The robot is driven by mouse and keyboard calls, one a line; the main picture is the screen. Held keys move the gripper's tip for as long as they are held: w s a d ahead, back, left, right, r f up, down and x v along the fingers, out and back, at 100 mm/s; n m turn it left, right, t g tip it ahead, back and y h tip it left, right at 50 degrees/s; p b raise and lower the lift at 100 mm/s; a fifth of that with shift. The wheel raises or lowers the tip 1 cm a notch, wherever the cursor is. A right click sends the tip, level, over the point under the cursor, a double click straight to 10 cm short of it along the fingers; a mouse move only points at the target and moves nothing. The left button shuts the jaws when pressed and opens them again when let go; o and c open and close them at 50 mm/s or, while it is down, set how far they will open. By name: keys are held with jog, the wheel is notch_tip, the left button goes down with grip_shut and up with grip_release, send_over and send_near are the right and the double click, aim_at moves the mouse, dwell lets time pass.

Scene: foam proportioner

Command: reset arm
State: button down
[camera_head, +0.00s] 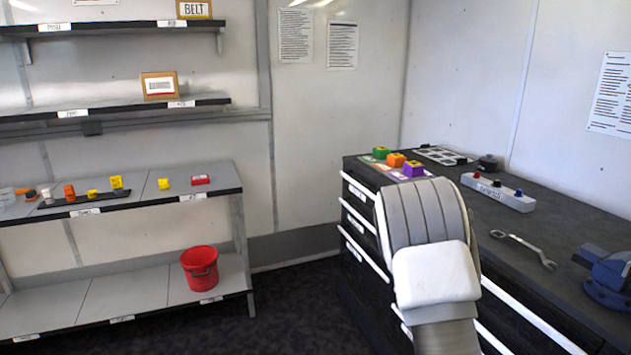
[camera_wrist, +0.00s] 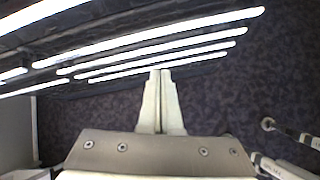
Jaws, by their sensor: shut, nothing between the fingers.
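My gripper (camera_wrist: 160,78) shows in the wrist view with its two pale fingers together and nothing between them. It points toward the dark floor and the white drawer handles of the black cabinet. In the head view my arm is folded in front of the cabinet (camera_head: 357,255), and its links cover part of the cabinet front and top. My gripper is hidden in the head view.
The cabinet top holds coloured blocks (camera_head: 396,160), a labelled switch box (camera_head: 497,192), a wrench (camera_head: 524,248) and a blue vise (camera_head: 606,275). Shelves (camera_head: 120,205) stand at the left, with a red bucket (camera_head: 200,268) on the lowest. Dark floor (camera_head: 285,310) lies between.

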jog(key=s+a+r+m+y+p, duration=0.1)
jog(key=s+a+r+m, duration=0.3)
jog(key=r, duration=0.3)
jog(key=s+a+r+m+t+y+p, duration=0.1)
jog(key=s+a+r+m+y+p, duration=0.15)
jog(key=s+r, duration=0.4)
jog(key=s+a+r+m+y, duration=0.1)
jog(key=s+a+r+m, duration=0.25)
jog(key=r, duration=0.45)
jog(key=s+a+r+m+t+y+p, duration=0.1)
jog(key=s+a+r+m, duration=0.3)
jog(key=s, duration=0.5)
jog(key=s+a+r+m+y+p, duration=0.2)
jog(key=s+a, duration=0.4)
jog(key=s, duration=0.4)
notch_tip(320, 180, up, 3)
jog(key=shift+s+f+m+t+p, duration=0.2)
jog(key=shift+m+t+p, duration=0.3)
jog(key=shift+m, duration=0.7)
jog(key=shift+d, duration=0.15)
